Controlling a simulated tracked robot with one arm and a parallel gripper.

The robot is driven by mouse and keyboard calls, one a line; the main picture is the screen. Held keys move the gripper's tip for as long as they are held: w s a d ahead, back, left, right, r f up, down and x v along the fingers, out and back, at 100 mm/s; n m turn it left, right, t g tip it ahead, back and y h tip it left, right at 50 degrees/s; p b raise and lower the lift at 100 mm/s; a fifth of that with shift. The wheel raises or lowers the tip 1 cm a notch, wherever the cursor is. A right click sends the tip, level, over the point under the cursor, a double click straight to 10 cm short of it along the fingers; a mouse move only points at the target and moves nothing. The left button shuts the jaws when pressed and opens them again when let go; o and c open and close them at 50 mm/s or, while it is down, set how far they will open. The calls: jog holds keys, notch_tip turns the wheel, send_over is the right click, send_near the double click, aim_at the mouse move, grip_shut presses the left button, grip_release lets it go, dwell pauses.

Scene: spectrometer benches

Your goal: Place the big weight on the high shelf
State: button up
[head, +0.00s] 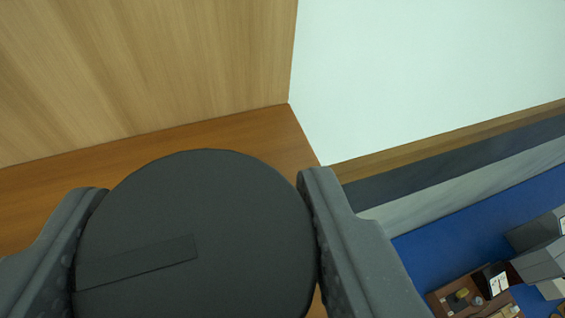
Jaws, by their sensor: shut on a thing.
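The big weight (200,215) is a dark grey round disc with a darker rectangular strip on its face. It fills the lower middle of the head view. My gripper (198,230) is shut on it, with one grey finger against its left side and one against its right. Behind and around the disc is an orange-brown wooden surface (245,130), which may be the high shelf. The disc hides much of that surface. I cannot tell whether the disc touches it.
A light wooden panel (140,65) rises at the upper left, behind the wooden surface. A pale wall (430,70) is at the upper right. At the lower right, far off, are a blue floor (460,225) and a brown bench (470,295) with equipment.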

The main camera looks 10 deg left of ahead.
aim_at(228, 275)
jog(key=shift+w+d, duration=0.1)
jog(key=shift+w, duration=0.15)
jog(key=shift+f+b, duration=0.55)
jog(key=shift+f, duration=1.15)
jog(key=o, duration=1.1)
jog(key=shift+f, duration=0.1)
jog(key=b+v, duration=0.2)
jog(key=v, duration=1)
